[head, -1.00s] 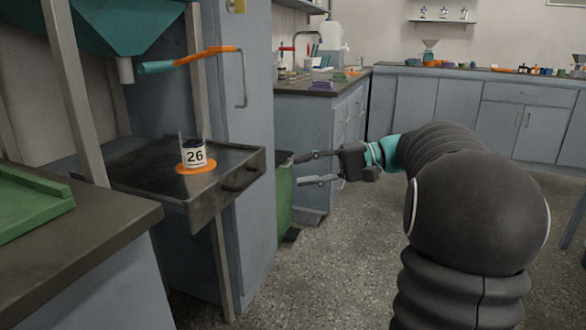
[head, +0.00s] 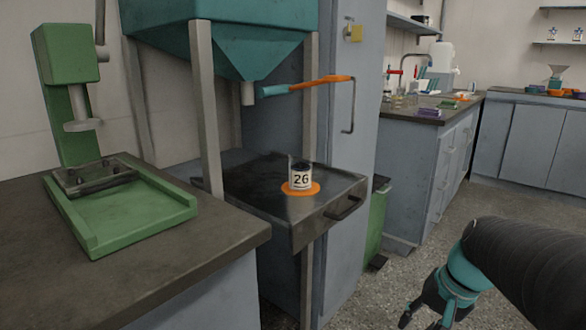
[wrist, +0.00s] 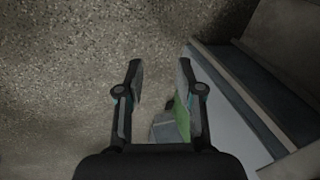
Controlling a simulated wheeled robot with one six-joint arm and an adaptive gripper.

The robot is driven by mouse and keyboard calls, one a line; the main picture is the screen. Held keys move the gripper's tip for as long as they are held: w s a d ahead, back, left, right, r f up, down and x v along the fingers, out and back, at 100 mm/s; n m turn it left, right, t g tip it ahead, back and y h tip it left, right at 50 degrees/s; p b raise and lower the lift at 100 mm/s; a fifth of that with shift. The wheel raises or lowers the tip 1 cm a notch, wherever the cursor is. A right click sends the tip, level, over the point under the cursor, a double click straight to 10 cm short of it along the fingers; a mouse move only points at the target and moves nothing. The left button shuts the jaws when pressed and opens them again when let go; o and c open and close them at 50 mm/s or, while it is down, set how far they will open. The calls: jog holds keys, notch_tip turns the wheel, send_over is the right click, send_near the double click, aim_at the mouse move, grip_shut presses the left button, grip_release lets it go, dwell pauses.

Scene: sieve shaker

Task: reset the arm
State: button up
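My gripper (wrist: 160,80) is open and empty in the wrist view, with its two fingers apart above the speckled floor. In the head view my gripper (head: 425,312) shows at the lower right, partly cut off by the bottom edge, with my dark arm to its right. It is well clear of the benches and touches nothing that I can see.
A container labelled 26 (head: 301,177) stands on an orange disc (head: 314,189) on the dark tray (head: 265,205) under a teal hopper (head: 240,45). A green press (head: 70,95) stands on the left bench (head: 160,265). A green bin (head: 377,222) stands on the floor. Open floor (head: 425,262) lies around my arm.

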jog(key=s+a+r+n+t+h+p, duration=0.2)
jog(key=s+a+r+n, duration=0.4)
jog(key=s, duration=0.4)
jog(key=a+r+t+p, duration=0.1)
jog(key=p, duration=0.1)
jog(key=shift+s+r+h+p, duration=0.2)
jog(key=shift+h+p, duration=0.1)
jog(key=shift+p, duration=0.1)
